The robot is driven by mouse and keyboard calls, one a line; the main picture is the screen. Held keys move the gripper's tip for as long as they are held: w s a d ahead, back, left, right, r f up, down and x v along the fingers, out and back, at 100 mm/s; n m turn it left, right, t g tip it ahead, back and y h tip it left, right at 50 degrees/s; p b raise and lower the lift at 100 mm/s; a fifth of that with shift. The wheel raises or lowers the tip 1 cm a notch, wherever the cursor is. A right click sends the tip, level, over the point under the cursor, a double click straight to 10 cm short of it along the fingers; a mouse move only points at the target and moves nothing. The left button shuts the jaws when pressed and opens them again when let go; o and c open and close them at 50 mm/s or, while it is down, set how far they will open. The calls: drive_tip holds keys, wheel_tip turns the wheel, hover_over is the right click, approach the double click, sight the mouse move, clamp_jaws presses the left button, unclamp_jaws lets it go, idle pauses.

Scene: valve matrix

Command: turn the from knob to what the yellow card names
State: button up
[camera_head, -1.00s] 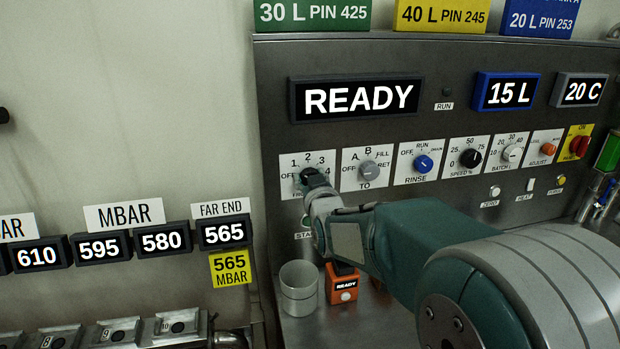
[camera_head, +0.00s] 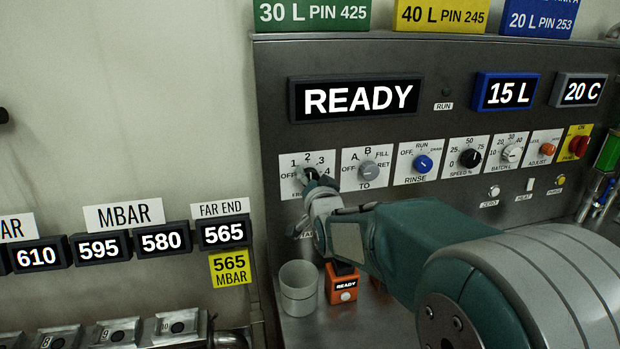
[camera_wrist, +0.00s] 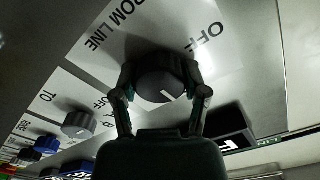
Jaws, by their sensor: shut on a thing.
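The from knob (camera_head: 310,174) is a dark round knob on a white plate marked OFF, 1, 2, 3, 4, at the left of the panel row. My gripper (camera_head: 316,187) is shut around it and hides part of it. In the wrist view the from knob (camera_wrist: 160,82) sits between the two fingers of my gripper (camera_wrist: 162,92), with a short white pointer mark on its face. Which label the mark points to is unclear. A yellow card (camera_head: 441,15) at the top reads 40 L PIN 245; its upper part is cut off.
The grey TO knob (camera_head: 369,171) is just right of the from knob. A blue RINSE knob (camera_head: 423,164) follows. A yellow tag (camera_head: 230,268) at left reads 565 MBAR.

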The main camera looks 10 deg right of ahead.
drive_tip(key=shift+f+m, duration=0.3)
drive_tip(key=o, duration=1.2)
drive_tip(key=shift+c, duration=0.2)
drive_tip(key=shift+r, duration=0.1)
drive_tip(key=shift+r, duration=0.1)
drive_tip(key=s, duration=1.2)
drive_tip(key=shift+a, duration=0.1)
